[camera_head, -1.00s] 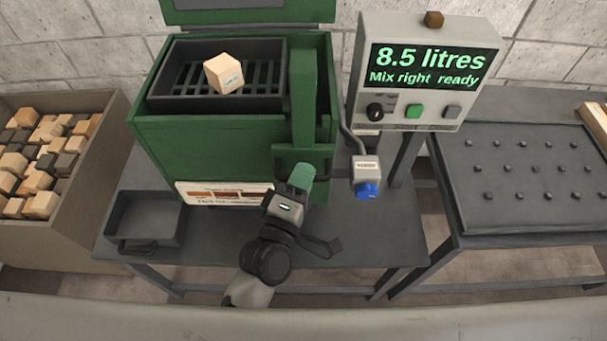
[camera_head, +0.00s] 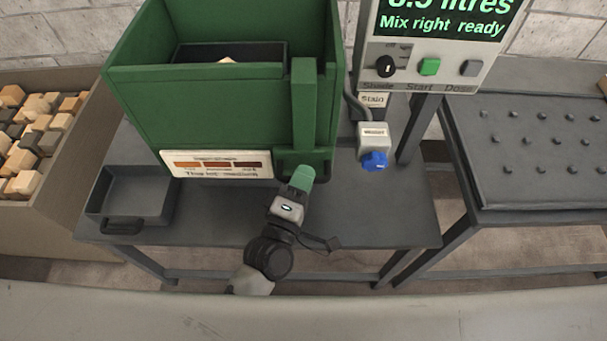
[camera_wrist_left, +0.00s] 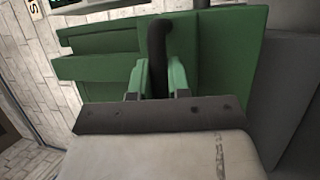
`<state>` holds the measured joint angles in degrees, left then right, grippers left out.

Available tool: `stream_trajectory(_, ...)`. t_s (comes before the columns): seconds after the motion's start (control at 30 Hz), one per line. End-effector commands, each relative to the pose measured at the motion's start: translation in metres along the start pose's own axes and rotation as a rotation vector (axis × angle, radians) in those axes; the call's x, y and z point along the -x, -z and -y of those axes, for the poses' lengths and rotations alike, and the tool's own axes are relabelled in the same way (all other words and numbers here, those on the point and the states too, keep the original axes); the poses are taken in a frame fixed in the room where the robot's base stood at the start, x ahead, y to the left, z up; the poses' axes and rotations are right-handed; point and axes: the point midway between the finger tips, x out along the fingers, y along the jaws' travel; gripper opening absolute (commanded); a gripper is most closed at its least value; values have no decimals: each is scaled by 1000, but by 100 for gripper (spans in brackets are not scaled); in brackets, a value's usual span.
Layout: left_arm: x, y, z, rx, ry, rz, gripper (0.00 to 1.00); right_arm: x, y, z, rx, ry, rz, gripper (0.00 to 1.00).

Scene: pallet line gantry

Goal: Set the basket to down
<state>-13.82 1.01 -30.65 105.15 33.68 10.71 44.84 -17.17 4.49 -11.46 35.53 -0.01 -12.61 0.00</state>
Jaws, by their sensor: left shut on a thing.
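The green tank (camera_head: 200,110) stands on the dark table in the head view. The dark basket (camera_head: 190,52) is inside it, mostly hidden behind the front wall. Only the top of a pale wooden block (camera_head: 228,60) shows above that wall. A green upright arm (camera_head: 304,105) runs down the tank's front at right. My left gripper (camera_head: 302,178) is at its lower end. In the left wrist view, my left gripper (camera_wrist_left: 159,82) is shut on a dark handle (camera_wrist_left: 158,45) between its green fingertips. My right gripper is not in view.
A control box (camera_head: 430,50) reading "Mix right ready" stands to the right, above a blue knob (camera_head: 374,161). An empty dark tray (camera_head: 130,190) is at left. A bin (camera_head: 60,215) of blocks is farther left. A studded table (camera_head: 530,150) is at right.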

Motion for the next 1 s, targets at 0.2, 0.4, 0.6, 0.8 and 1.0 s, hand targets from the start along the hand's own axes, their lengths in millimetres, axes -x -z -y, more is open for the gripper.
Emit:
stream_trajectory(0.2, 3, -2, 8, 5, 19, 5, 0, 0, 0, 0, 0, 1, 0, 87)
stream_trajectory(0.4, 4, -2, 8, 5, 20, 5, 35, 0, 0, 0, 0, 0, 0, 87)
stream_trajectory(0.6, 3, -1, 6, 4, 14, 3, 42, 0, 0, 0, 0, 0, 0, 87)
stream_trajectory(0.8, 8, -1, 6, 3, 13, 3, 42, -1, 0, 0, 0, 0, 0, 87)
stream_trajectory(1.0, 42, -1, 7, 3, 16, 5, 42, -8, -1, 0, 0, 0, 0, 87)
